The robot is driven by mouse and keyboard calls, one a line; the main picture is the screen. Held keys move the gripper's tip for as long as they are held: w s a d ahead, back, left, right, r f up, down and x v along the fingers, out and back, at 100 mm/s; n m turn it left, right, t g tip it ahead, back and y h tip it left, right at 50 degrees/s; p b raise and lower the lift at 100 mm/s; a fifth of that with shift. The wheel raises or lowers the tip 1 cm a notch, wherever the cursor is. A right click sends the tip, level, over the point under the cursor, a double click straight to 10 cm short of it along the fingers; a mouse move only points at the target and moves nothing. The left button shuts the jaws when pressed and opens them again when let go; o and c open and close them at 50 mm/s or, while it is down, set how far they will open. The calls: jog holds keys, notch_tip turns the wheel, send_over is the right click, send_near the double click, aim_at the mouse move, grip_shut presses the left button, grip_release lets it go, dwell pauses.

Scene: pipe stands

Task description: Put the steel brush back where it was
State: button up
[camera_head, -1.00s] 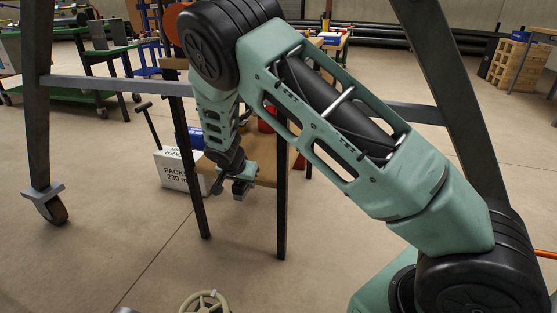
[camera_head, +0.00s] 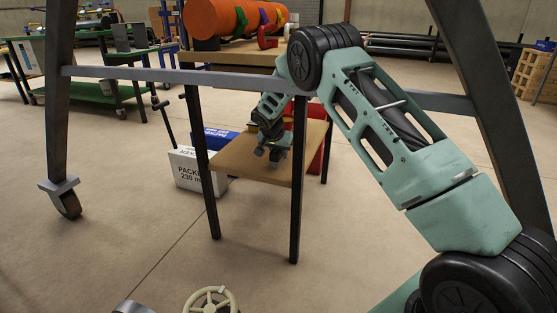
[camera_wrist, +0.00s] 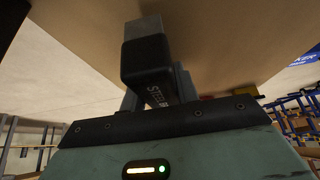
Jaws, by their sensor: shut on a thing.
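My gripper (camera_head: 273,152) is over the lower wooden shelf (camera_head: 232,160) of the workbench in the head view. In the wrist view my gripper (camera_wrist: 165,95) is shut on the steel brush (camera_wrist: 147,55), a dark block with part of the word "STEEL" showing on its side. The rest of the brush is hidden by the fingers and its own body. The tan shelf board (camera_wrist: 230,40) fills the top of the wrist view close to the brush. I cannot tell whether the brush touches it.
The bench top holds a large orange pipe (camera_head: 215,17) above the shelf. Dark bench legs (camera_head: 297,180) and a grey frame bar (camera_head: 180,78) stand near my arm. A white box (camera_head: 190,170) is left of the shelf. A red object (camera_head: 316,145) is behind it.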

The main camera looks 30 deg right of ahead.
jog(key=shift+s+a+f, duration=0.1)
jog(key=shift+a+f, duration=0.1)
jog(key=shift+f, duration=0.5)
jog(key=shift+f, duration=0.2)
jog(key=o, duration=0.9)
jog(key=shift+o, duration=0.2)
jog(key=shift+r, duration=0.15)
